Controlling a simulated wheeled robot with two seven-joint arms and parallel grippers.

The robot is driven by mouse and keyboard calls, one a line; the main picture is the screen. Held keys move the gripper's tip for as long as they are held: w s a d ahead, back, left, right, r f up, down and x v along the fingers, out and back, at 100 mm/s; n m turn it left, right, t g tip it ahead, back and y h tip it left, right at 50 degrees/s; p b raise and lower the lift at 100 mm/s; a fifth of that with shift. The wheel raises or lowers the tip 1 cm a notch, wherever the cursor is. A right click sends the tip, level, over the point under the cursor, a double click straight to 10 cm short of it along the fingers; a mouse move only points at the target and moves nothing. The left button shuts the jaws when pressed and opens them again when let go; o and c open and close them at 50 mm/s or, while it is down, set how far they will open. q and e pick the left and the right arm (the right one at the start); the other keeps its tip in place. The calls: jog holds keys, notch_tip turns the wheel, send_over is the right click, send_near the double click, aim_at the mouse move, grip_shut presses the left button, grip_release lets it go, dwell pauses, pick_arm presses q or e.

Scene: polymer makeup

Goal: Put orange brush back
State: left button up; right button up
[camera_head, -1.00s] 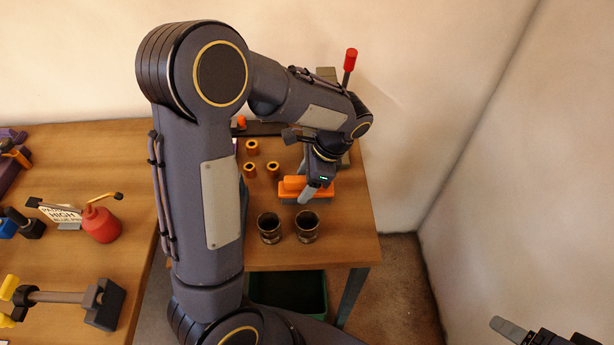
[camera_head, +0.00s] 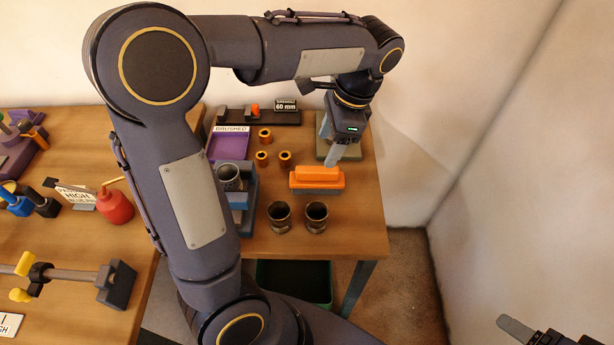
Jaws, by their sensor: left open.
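The orange brush (camera_head: 317,179) lies on the right-hand table, orange handle side up, with a grey strip showing along its lower edge. My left gripper (camera_head: 338,158) is open and empty above and behind the brush, apart from it, pointing down. Its far finger is largely hidden. My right gripper (camera_head: 514,328) only shows in part at the bottom right corner, with one grey finger visible, far from the brush.
Two metal cups (camera_head: 316,216) stand in front of the brush. Several small orange-brown rings (camera_head: 285,157) and a purple tray (camera_head: 228,146) are to its left. A grey-green stand (camera_head: 325,150) is behind it. The right table edge is close.

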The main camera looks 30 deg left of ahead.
pick_arm(q)
jog(key=s+d+f+n+t+h, duration=0.1)
jog(key=s+n+t+h, duration=0.5)
jog(key=s+n, duration=0.6)
jog(key=shift+s+d+f+t, duration=0.2)
jog(key=shift+s+f+t, duration=0.35)
jog(key=shift+s, duration=1.8)
jog(key=shift+r, duration=0.15)
